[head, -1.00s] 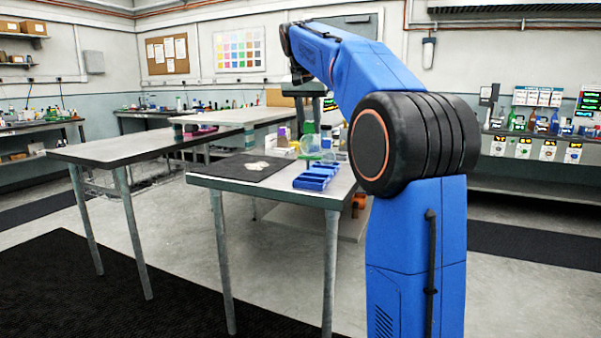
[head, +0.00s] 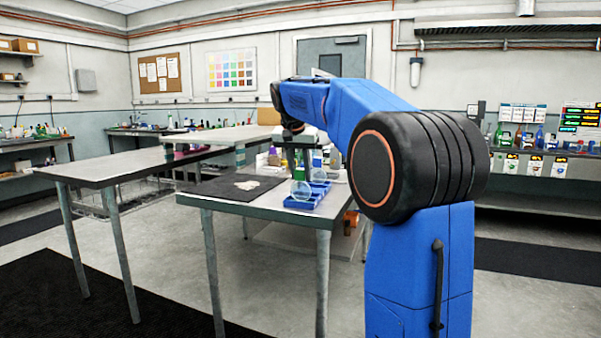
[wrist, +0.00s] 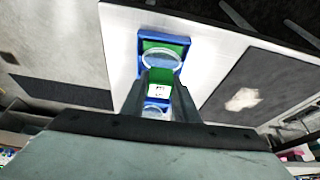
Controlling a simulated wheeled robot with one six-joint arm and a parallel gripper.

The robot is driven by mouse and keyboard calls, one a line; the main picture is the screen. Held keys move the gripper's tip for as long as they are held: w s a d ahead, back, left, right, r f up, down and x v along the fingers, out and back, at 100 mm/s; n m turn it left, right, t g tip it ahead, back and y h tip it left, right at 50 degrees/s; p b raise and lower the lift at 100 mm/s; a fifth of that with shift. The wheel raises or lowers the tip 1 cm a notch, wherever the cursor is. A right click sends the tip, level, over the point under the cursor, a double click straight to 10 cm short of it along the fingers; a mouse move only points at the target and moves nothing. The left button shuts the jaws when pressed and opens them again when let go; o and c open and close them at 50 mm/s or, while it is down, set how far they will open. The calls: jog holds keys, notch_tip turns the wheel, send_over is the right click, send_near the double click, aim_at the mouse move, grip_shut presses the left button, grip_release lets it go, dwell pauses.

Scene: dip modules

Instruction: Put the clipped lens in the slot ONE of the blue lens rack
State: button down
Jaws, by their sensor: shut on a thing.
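The clipped lens is a round clear disc (head: 301,190) with a green clip above it. My gripper (head: 300,165) is shut on the clip and holds the lens upright, in front of the blue lens rack (head: 321,190) in the head view. In the wrist view the fingers (wrist: 160,85) close around a green part with a white marked label (wrist: 158,91). A round clear rim (wrist: 161,58) shows beyond them over the blue rack (wrist: 145,36). Slot numbers cannot be read. Whether the lens touches the rack cannot be told.
The rack stands on a grey table near its front right edge. A black mat (head: 225,188) with a pale crumpled cloth (head: 250,184) lies to its left. Bottles and small items stand behind the rack. Another table (head: 120,165) is at the left.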

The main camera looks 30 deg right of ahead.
jog(key=c, duration=1.4)
grip_release()
jog(key=shift+f, duration=0.1)
jog(key=v, duration=1.2)
jog(key=s+a+f+n+y, duration=0.1)
jog(key=s+a+f+n, duration=0.2)
jog(key=s+f, duration=0.9)
jog(key=s+a+f+n+t+y, duration=0.1)
jog(key=s+a+f+n, duration=0.2)
jog(key=s+a+f, duration=0.4)
jog(key=s+a+f+n+y, duration=0.1)
jog(key=s+a+f+n, duration=0.2)
jog(key=s+f, duration=1.4)
jog(key=shift+s+a+f+n+t, duration=0.2)
jog(key=shift+a+f, duration=0.2)
jog(key=shift+a, duration=0.1)
jog(key=shift+s+a+f+n+t, duration=0.15)
jog(key=shift+a+f+n+t, duration=0.05)
jog(key=shift+a+f, duration=0.25)
